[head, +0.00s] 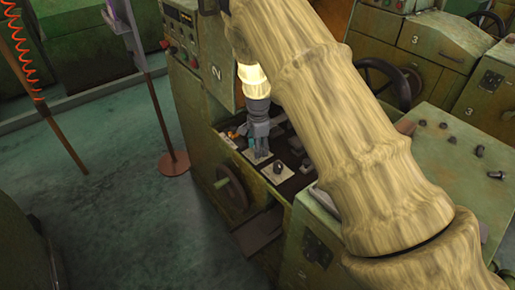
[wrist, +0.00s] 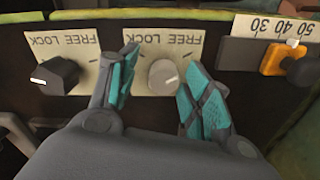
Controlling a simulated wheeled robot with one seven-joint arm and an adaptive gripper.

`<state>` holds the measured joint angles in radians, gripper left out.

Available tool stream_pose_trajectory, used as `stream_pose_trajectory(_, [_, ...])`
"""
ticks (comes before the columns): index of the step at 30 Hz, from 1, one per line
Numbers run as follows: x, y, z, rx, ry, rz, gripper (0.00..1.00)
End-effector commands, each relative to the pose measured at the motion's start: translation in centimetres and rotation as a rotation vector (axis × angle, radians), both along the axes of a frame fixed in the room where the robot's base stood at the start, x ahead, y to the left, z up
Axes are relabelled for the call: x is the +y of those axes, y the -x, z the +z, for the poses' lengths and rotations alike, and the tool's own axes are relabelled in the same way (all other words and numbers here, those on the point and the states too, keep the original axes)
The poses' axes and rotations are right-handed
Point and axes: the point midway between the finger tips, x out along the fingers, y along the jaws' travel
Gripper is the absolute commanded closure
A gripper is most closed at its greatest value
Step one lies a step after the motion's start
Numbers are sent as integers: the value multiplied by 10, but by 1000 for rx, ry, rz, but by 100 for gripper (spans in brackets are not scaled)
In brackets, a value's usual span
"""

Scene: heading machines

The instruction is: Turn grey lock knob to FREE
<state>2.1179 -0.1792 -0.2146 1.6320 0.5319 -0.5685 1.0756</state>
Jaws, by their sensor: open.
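The grey lock knob (wrist: 163,74) sits on a pale plate lettered FREE LOCK, which reads upside down in the wrist view. A light mark shows on the knob's right side. My gripper (wrist: 158,82) is open, with one teal-padded finger on each side of the knob and a visible gap to both. In the head view my gripper (head: 259,140) points down at the machine's recessed panel; the grey knob cannot be made out there.
A black knob (wrist: 55,75) on its own FREE LOCK plate is left of my gripper in the wrist view. An orange slider piece (wrist: 283,60) and a numbered scale (wrist: 275,27) are at the right. A handwheel (head: 231,188) is on the machine's front.

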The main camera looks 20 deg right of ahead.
Motion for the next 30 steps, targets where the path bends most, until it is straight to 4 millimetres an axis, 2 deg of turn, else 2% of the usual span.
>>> stream_pose_trajectory(5, [1,-2,18,-4,1,2,51])
stream_pose_trajectory(19, [-1,2,97,-1,0,-1,51])
stream_pose_trajectory(24, [-1,3,113,2,-1,-2,51])
stream_pose_trajectory(30, [-1,3,118,2,0,-2,51])
